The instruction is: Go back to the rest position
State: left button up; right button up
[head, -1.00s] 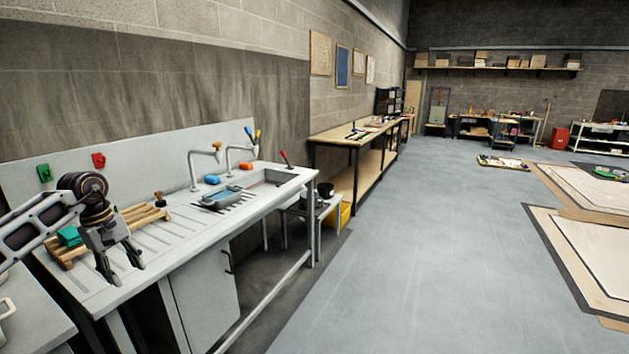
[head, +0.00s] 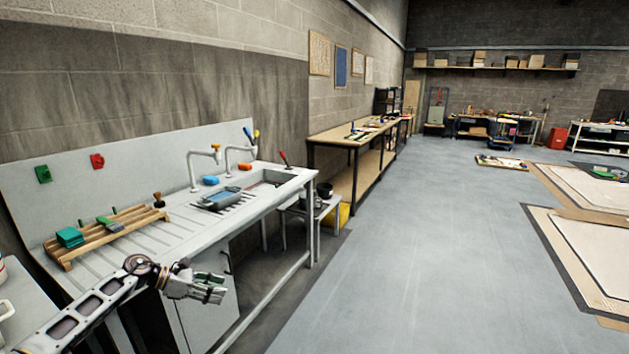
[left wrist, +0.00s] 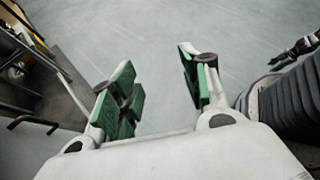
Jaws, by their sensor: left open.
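My left gripper (head: 215,290) is in front of the sink counter's front edge, at about the height of the cabinet door, pointing to the right. In the left wrist view its two green-padded fingers (left wrist: 160,90) are spread apart with nothing between them, and the grey floor shows below. My right gripper is not in the head view. A dark jointed part at the right edge of the left wrist view seems to be my own body or other arm, but I cannot tell its jaws.
The sink counter (head: 180,235) runs along the left wall. On it are a wooden rack (head: 95,238) with green blocks and tools, and a grey tray (head: 220,200). A small stool (head: 295,212) stands beyond the counter. The floor (head: 420,250) to the right is clear.

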pick_arm(q)
notch_tip(320, 180, down, 18)
jog(key=f+n+t+y, duration=0.1)
jog(key=n+t, duration=0.6)
jog(key=n, duration=1)
jog(key=s+a+f+n+y, duration=0.35)
jog(key=s+f+n, duration=0.3)
jog(key=f, duration=0.35)
jog(key=s+a+f+n+y, duration=0.2)
jog(key=s+f+n+y, duration=0.35)
jog(key=f, duration=0.55)
jog(key=s+f+n+g+y, duration=0.1)
jog(key=s+f+n+g, duration=0.1)
jog(key=s+f+n, duration=0.6)
jog(key=s+f+n+g, duration=0.2)
jog(key=s+f, duration=0.5)
jog(key=s, duration=0.6)
jog(key=s+d+f+n+g, duration=0.1)
jog(key=s+f+n+g, duration=0.1)
jog(key=s, duration=1)
jog(key=s+d+f+n+g, duration=0.2)
jog(key=s+f+n+g, duration=0.1)
jog(key=s, duration=1)
notch_tip(320, 180, down, 3)
jog(key=shift+s+r+n+g+y+p, duration=0.2)
jog(key=shift+s+n+g+y+p, duration=0.15)
jog(key=shift+n, duration=0.35)
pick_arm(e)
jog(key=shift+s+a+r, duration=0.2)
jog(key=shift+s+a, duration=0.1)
